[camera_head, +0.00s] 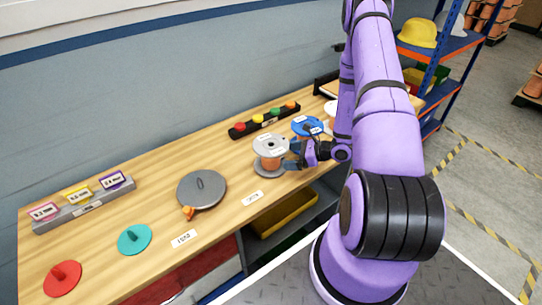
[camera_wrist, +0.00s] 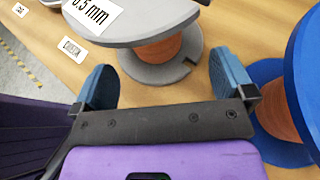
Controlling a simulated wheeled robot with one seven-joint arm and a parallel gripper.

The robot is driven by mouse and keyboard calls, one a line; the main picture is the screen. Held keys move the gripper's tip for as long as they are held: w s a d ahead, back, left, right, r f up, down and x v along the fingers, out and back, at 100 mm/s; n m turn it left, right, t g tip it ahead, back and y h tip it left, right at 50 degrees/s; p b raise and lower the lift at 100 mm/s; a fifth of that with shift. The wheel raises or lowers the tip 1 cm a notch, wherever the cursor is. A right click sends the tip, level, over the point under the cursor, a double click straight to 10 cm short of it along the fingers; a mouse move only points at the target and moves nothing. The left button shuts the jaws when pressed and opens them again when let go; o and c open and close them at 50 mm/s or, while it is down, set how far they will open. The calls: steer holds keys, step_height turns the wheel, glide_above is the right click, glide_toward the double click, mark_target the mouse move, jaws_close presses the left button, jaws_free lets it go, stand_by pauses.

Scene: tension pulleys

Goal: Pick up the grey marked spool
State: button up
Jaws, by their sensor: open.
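The grey marked spool (camera_head: 264,143) stands upright on the wooden bench, with grey flanges, copper-coloured winding and a white label on top. In the wrist view the grey spool (camera_wrist: 150,22) is at the top centre, its label reading "0.5 mm" in part. My gripper (camera_head: 291,155) is just right of the spool in the head view. In the wrist view my gripper (camera_wrist: 162,62) has its two blue fingers spread wide and empty, pointing at the spool. The spool's near lower edge lies about between the fingertips; whether they touch it I cannot tell.
A blue spool (camera_head: 306,124) stands close beside my gripper, and shows beside the right finger in the wrist view (camera_wrist: 270,72). A grey round disc (camera_head: 203,188) lies left of the spool. A black strip with coloured buttons (camera_head: 265,121) is behind. Bench labels lie along the front edge.

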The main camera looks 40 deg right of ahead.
mark_target(274, 152)
steer(key=shift+s+a+r+x, duration=0.1)
steer(key=shift+a+x, duration=0.05)
steer(key=shift+x, duration=1)
steer(key=shift+s+a+r+x, duration=0.1)
steer(key=shift+x, duration=1.1)
steer(key=shift+a+x, duration=0.15)
steer(key=shift+x, duration=1)
steer(key=c, duration=1.4)
steer(key=shift+r, duration=0.15)
steer(key=shift+r, duration=0.25)
step_height(274, 152, up, 3)
steer(key=shift+f, duration=0.2)
steer(key=s, duration=0.5)
steer(key=s+a+r, duration=0.1)
steer(key=s, duration=0.4)
steer(key=s+a, duration=0.1)
steer(key=s, duration=0.5)
steer(key=shift+a+r, duration=0.15)
steer(key=shift+r, duration=0.15)
